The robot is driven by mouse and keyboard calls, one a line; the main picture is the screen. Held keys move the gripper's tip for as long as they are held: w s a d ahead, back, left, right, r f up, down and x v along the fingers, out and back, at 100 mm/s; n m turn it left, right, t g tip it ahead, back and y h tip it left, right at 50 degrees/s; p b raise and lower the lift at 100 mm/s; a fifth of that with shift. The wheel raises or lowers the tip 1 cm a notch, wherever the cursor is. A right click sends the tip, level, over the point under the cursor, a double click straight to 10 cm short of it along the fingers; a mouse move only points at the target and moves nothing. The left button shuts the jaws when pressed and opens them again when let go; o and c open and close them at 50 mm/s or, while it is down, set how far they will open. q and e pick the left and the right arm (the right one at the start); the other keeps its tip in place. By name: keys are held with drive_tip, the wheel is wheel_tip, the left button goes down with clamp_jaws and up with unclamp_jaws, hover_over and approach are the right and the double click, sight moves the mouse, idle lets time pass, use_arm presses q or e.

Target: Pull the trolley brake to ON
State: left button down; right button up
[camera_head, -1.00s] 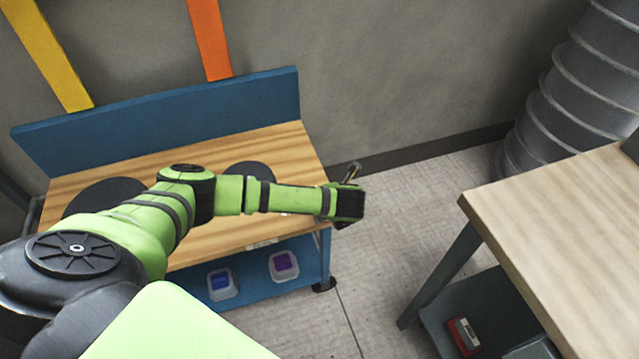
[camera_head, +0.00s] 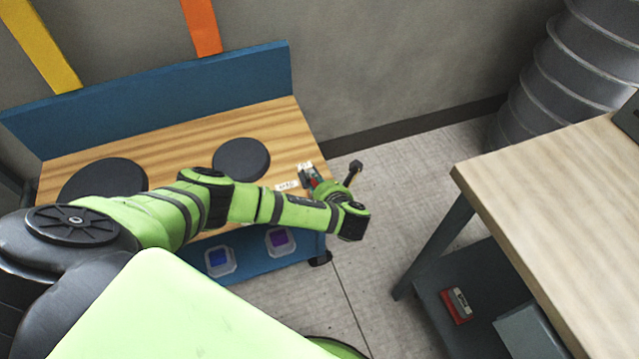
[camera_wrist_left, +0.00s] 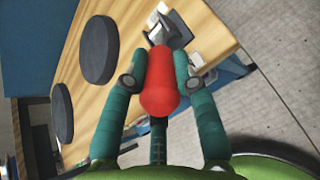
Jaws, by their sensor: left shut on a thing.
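The trolley (camera_head: 75,165) has a wooden top, a blue back panel and a blue lower shelf. Its brake bracket (camera_head: 306,174) sits at the right end of the top, with small white labels (camera_head: 287,185) beside it that are too small to read surely. In the left wrist view the brake's red knob (camera_wrist_left: 158,88) stands in front of its grey bracket (camera_wrist_left: 170,30). My left gripper (camera_wrist_left: 160,78) is shut on the red knob, one teal finger on each side. In the head view the left gripper (camera_head: 322,187) is at the bracket, and the knob is mostly hidden. My right gripper is not in view.
Black discs (camera_head: 241,160) lie on the trolley top. Small bins (camera_head: 219,261) sit on its lower shelf. A wooden-topped table (camera_head: 560,190) stands at the right, with a red box (camera_head: 457,306) beneath. Clear floor (camera_head: 390,190) lies between.

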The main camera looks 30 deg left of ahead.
use_arm(q)
drive_tip(key=c, duration=1)
unclamp_jaws()
drive_tip(key=shift+f, duration=0.1)
drive_tip(key=shift+s+d, duration=0.1)
drive_tip(key=v, duration=1.2)
drive_tip(key=s+f+n+g+h, duration=0.3)
drive_tip(key=s+f+n, duration=0.3)
drive_tip(key=f, duration=0.8)
drive_tip(key=s+f+n+g+h, duration=0.2)
drive_tip(key=s+f+n+h, duration=0.1)
drive_tip(key=f+n, duration=0.8)
drive_tip(key=s+a+f+n, duration=0.1)
drive_tip(key=s+f+n, duration=0.2)
drive_tip(key=s, duration=0.5)
drive_tip(key=s+a+f+n+g+h, duration=0.1)
drive_tip(key=s+f+n, duration=0.3)
drive_tip(key=s, duration=0.5)
drive_tip(key=s+a+f+n+h, duration=0.1)
drive_tip(key=s+f+n, duration=0.3)
drive_tip(key=s, duration=0.5)
drive_tip(key=shift+s+a+f, duration=0.15)
drive_tip(key=shift+a+f, duration=0.2)
drive_tip(key=shift+f, duration=0.2)
drive_tip(key=shift+s+a+f, duration=0.1)
drive_tip(key=shift+a+f, duration=0.25)
drive_tip(key=shift+f, duration=0.15)
